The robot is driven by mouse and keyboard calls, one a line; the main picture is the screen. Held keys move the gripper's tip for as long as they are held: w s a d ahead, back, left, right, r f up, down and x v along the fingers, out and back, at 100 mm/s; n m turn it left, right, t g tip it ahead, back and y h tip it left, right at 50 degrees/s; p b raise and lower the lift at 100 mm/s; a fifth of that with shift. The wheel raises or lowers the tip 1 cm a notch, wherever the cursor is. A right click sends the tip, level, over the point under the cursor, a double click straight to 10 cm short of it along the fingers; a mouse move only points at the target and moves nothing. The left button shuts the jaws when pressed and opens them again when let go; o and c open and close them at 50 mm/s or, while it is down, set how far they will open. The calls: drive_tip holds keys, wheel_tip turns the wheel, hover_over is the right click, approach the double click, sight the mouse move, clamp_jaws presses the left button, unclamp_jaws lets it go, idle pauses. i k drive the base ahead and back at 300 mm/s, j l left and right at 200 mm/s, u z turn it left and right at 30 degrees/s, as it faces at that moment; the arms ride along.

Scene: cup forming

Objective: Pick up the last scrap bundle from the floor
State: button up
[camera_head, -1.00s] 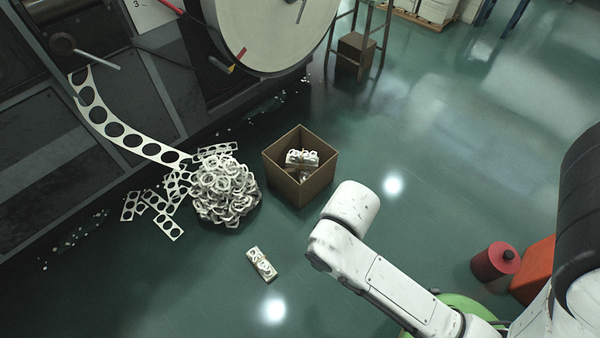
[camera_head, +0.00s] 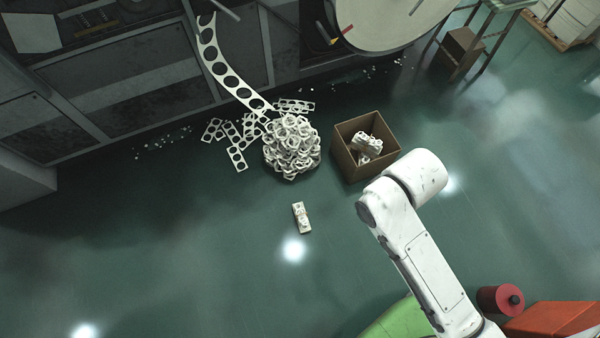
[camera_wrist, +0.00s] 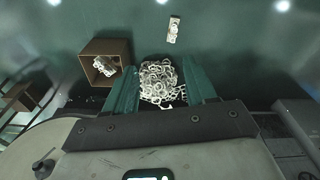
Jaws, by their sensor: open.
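A single pale scrap bundle (camera_head: 301,217) lies alone on the green floor in the head view, below the scrap pile and apart from it. It also shows in the wrist view (camera_wrist: 173,29), near the top and beyond my fingers. A brown open box (camera_head: 343,153) stands right of the pile, with pale scrap bundles (camera_head: 367,144) inside; the box is at the left in the wrist view (camera_wrist: 106,45). My gripper (camera_wrist: 162,70) shows in the wrist view with its two teal fingers spread wide and nothing held between them. In the head view my gripper is hidden.
A heap of ring-shaped scrap (camera_head: 291,148) lies left of the box, with loose punched strips (camera_head: 230,140) beside it. A punched strip (camera_head: 232,75) hangs from the machine behind. A red spool (camera_head: 498,299) and orange block (camera_head: 555,320) are at lower right. Floor around the bundle is clear.

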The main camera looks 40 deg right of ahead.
sight(301, 216)
drive_tip(key=i+l+u, duration=0.15)
drive_tip(key=l, duration=0.2)
drive_tip(key=i+l+u, duration=0.2)
drive_tip(key=l, duration=0.15)
drive_tip(key=i+l+u, duration=0.15)
drive_tip(key=l, duration=0.2)
drive_tip(key=l+u, duration=0.2)
drive_tip(key=l, duration=0.2)
drive_tip(key=i+l+u, duration=0.15)
drive_tip(key=l, duration=0.25)
drive_tip(key=k+l+u, duration=0.4)
drive_tip(key=l, duration=0.3)
drive_tip(key=k+l+u, duration=0.35)
drive_tip(key=l, duration=0.35)
drive_tip(key=k+l+u, duration=0.4)
drive_tip(key=k+l, duration=0.25)
drive_tip(key=k+u, duration=0.05)
